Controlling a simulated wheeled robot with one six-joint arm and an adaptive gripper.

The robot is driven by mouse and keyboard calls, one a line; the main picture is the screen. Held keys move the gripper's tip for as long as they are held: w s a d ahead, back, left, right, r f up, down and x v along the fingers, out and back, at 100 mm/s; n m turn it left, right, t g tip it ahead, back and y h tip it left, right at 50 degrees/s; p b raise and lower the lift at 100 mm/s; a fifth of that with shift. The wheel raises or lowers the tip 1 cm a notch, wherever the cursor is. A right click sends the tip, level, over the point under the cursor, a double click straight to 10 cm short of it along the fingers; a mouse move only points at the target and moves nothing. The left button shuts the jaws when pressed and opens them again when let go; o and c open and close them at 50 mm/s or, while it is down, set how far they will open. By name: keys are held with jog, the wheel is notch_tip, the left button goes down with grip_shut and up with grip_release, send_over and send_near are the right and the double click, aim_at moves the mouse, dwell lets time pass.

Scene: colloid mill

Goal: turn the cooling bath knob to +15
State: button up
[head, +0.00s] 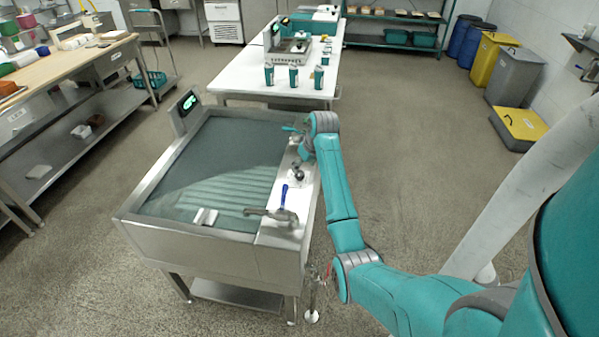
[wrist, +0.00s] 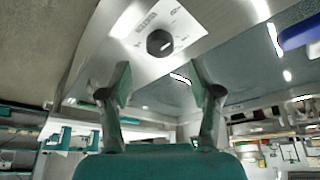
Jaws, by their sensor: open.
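The cooling bath (head: 140,225) is a steel tank with dark liquid, left of my arm in the head view. In the wrist view its black round knob (wrist: 160,42) sits on a pale marked plate (wrist: 152,20), with a light mark on its face. The scale's print is too small to read. My gripper (wrist: 162,82) is open and empty, its two fingers apart below the knob in the picture and not touching it. In the head view my wrist is over the bath's right ledge, and the fingers are hard to make out. A display (head: 189,102) with green digits stands at the bath's far left corner; its value is unreadable.
A blue-handled tap (head: 284,195) stands on the ledge's near part. A white table (head: 240,78) with several cans is behind the bath. A wooden-topped bench (head: 75,62) is at the left. Bins stand at the right. The floor between is clear.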

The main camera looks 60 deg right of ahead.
aim_at(300, 173)
jog(key=x, duration=0.5)
jog(key=shift+w+f, duration=0.15)
jog(key=shift+f, duration=0.15)
jog(key=c, duration=1.1)
